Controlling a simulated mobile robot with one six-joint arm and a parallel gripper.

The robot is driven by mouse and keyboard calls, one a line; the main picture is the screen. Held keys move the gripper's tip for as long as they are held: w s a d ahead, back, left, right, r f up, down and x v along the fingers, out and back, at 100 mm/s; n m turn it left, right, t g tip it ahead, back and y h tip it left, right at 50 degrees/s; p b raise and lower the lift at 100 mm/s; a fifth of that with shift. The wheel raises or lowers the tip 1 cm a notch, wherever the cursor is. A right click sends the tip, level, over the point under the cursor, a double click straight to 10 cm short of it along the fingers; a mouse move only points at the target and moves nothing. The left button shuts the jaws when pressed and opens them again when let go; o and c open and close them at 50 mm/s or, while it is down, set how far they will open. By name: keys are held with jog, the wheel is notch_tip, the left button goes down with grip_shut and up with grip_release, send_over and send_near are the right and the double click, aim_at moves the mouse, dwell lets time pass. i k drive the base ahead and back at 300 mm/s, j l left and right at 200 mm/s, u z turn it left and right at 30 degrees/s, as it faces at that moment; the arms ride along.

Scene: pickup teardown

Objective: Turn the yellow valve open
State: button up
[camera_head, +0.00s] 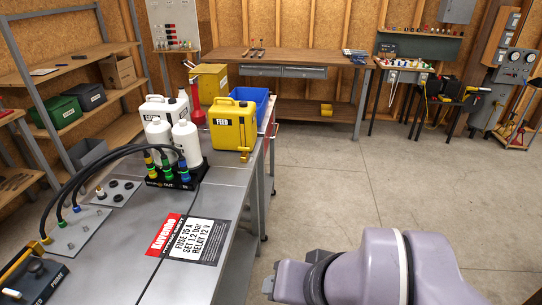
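No part can be clearly made out as a yellow valve handle. My purple-grey arm fills the bottom right, beyond the bench's right edge and well apart from these. My gripper's fingertips are not visible.
A blue bin (253,101) stands behind the can. Open concrete floor (345,190) lies right of the bench. A wooden workbench (285,57) stands at the back.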

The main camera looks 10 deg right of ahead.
aim_at(243, 150)
jog(key=i+l, duration=0.2)
jog(key=i, duration=0.35)
jog(key=i+l, duration=0.2)
jog(key=i, duration=0.3)
jog(key=i+l, duration=0.15)
jog(key=i, duration=0.4)
jog(key=l+z, duration=0.05)
